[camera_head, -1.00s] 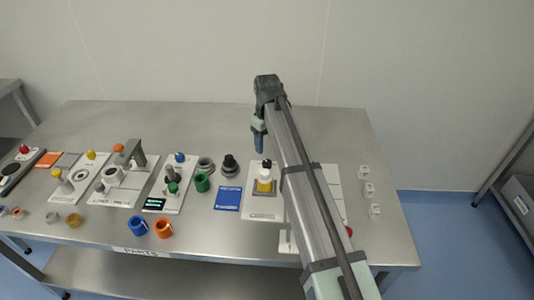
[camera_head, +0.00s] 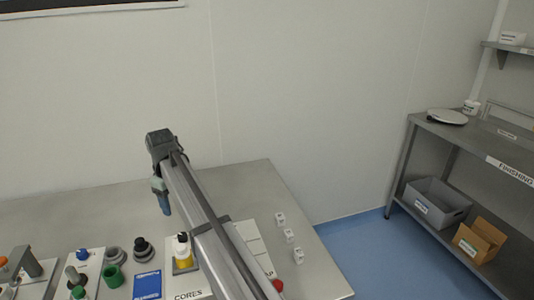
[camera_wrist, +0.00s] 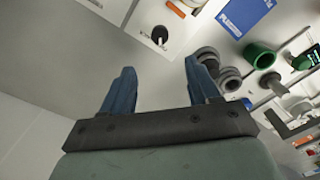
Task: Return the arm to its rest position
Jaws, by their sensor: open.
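My gripper (camera_head: 165,203) hangs above the steel table (camera_head: 272,184), left of my forearm in the head view. In the wrist view my gripper (camera_wrist: 158,82) shows two blue fingers spread apart with nothing between them. Below and beyond it, the wrist view shows the table top, a white station plate with a black knob (camera_wrist: 160,35), a blue card (camera_wrist: 243,14) and a green ring (camera_wrist: 259,56). My arm hides part of the white plate marked CORES (camera_head: 190,296) in the head view.
Three small white blocks (camera_head: 289,235) stand near the table's right edge, and a red button (camera_head: 277,285) is at the front. A finishing bench (camera_head: 470,140) stands right, with a grey bin (camera_head: 437,203) and a cardboard box (camera_head: 480,240) below. Blue floor lies between.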

